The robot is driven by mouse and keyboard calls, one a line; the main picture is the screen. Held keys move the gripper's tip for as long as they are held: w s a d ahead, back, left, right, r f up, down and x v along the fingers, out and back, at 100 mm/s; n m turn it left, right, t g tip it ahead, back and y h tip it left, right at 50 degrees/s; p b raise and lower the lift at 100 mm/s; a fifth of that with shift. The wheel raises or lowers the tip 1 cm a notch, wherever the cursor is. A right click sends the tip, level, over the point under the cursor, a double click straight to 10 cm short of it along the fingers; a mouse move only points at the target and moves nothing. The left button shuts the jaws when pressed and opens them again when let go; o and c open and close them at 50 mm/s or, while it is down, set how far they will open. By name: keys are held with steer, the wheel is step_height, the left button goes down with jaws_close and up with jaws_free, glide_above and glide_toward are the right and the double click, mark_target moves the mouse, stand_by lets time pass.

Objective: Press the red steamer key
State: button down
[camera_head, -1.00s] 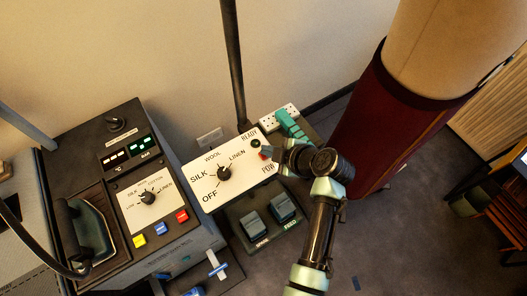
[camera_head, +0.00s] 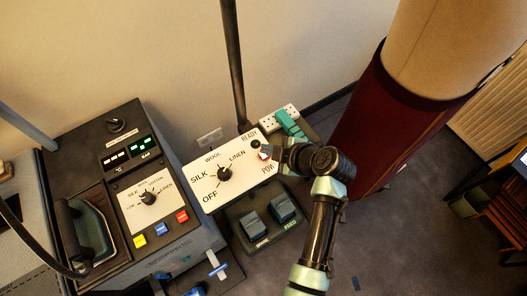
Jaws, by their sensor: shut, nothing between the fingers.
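The white panel (camera_head: 210,195) has a black dial (camera_head: 224,174) marked OFF, SILK, WOOL and LINEN. A small red key (camera_head: 263,156) sits at its right side, between the READY light and the partly hidden power lettering. My gripper (camera_head: 270,152) is shut and empty, its tips right at the red key and covering part of it. I cannot tell whether they touch it. Another red key (camera_head: 182,216) is on the black station at left, beside a blue key (camera_head: 160,228) and a yellow key (camera_head: 139,241), well away from my gripper.
A black pole (camera_head: 233,70) rises behind the panel. Two foot pedals (camera_head: 268,216) lie in front. A teal piece (camera_head: 290,124) and a socket strip (camera_head: 279,117) stand behind my gripper. An iron (camera_head: 92,228) rests at left. A dress form in maroon (camera_head: 385,125) stands at right.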

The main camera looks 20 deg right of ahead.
step_height(320, 180, up, 6)
steer(key=p, duration=0.4)
stand_by(0.6)
steer(key=w+a+r+m+t+h, duration=0.1)
steer(key=w+a+r+m+t, duration=0.2)
steer(key=r, duration=0.7)
steer(key=w+a+r+m+t+h, duration=0.1)
steer(key=w+a+r+m+h, duration=0.2)
steer(key=r, duration=0.8)
steer(key=w+a+r+m+t, duration=0.25)
steer(key=r+m, duration=0.25)
steer(key=r, duration=0.5)
steer(key=s+a+r+m+t+b, duration=0.1)
steer(key=s+r+t, duration=0.3)
steer(key=r, duration=0.6)
steer(key=s+a+r+m+t+b, duration=0.1)
steer(key=s+r+t, duration=0.3)
steer(key=r, duration=0.6)
steer(key=s+a+r+m+t+b, duration=0.1)
steer(key=s+r+t, duration=0.3)
steer(key=s+r, duration=0.3)
step_height(320, 180, up, 3)
steer(key=shift+s+a+t, duration=0.3)
steer(key=shift+s+t, duration=0.05)
steer(key=shift+s, duration=0.05)
